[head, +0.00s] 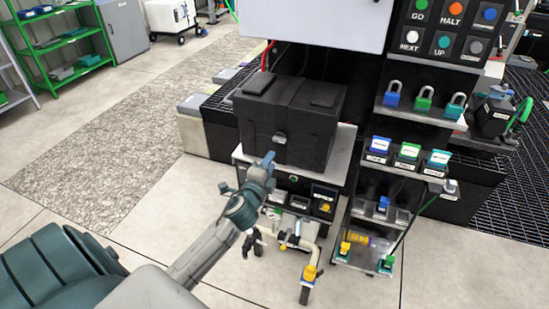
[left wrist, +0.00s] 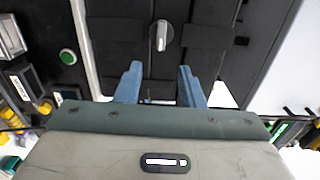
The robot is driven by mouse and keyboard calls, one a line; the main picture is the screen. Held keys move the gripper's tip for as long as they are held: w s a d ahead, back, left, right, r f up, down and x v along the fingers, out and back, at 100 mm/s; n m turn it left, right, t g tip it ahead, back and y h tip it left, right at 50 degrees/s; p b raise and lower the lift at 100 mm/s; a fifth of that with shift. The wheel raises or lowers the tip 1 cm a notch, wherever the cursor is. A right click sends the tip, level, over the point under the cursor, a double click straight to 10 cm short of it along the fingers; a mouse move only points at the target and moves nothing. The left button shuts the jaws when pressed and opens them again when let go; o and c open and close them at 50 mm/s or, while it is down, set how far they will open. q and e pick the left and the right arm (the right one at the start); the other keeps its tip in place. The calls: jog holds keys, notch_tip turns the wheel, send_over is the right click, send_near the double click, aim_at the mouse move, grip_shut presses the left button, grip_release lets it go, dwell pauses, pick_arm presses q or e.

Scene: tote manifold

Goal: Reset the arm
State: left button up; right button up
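My left arm comes in from the lower left of the head view. Its gripper (head: 267,163) is in front of the lower front face of a black tote (head: 312,122). In the left wrist view the two blue fingers of the left gripper (left wrist: 158,80) stand apart with nothing between them. Beyond them is the dark front of the tote (left wrist: 205,60) with a grey latch (left wrist: 160,36). I cannot tell whether a finger touches the tote. My right gripper is not in view.
Below the tote is a stand with a green button (left wrist: 68,57), pipes and a yellow-handled valve (head: 310,273). To the right are shelves with padlocks (head: 424,98) and a button panel (head: 450,30). A green rack (head: 60,45) stands far left. Open floor (head: 150,215) lies left of the stand.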

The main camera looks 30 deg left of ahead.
pick_arm(q)
jog(key=shift+s+d, duration=0.15)
jog(key=shift+s, duration=0.45)
jog(key=s+a+f+n+g, duration=0.1)
jog(key=s+f+n+g, duration=0.15)
jog(key=f, duration=0.95)
jog(key=s+a+f+n+g, duration=0.1)
jog(key=s+f+n+g, duration=0.15)
jog(key=f, duration=0.95)
jog(key=s+d+f+n+g+h, duration=0.1)
jog(key=s+f+g, duration=0.1)
jog(key=s+f, duration=0.45)
jog(key=s+d+f+n+g, duration=0.15)
jog(key=s+f, duration=0.25)
jog(key=f, duration=0.6)
jog(key=s+d+f+n+g, duration=0.2)
jog(key=s+f, duration=0.4)
jog(key=s, duration=0.5)
jog(key=s+d+f+n+g+h, duration=0.1)
jog(key=s+d+f+n+g, duration=0.1)
jog(key=s+f, duration=0.5)
jog(key=s+d+f+n+g+h, duration=0.1)
jog(key=s+d+f+n+g, duration=0.2)
jog(key=s+f, duration=0.4)
jog(key=s+g, duration=0.1)
jog(key=s, duration=0.8)
jog(key=shift+s+n, duration=0.15)
jog(key=shift+n, duration=0.2)
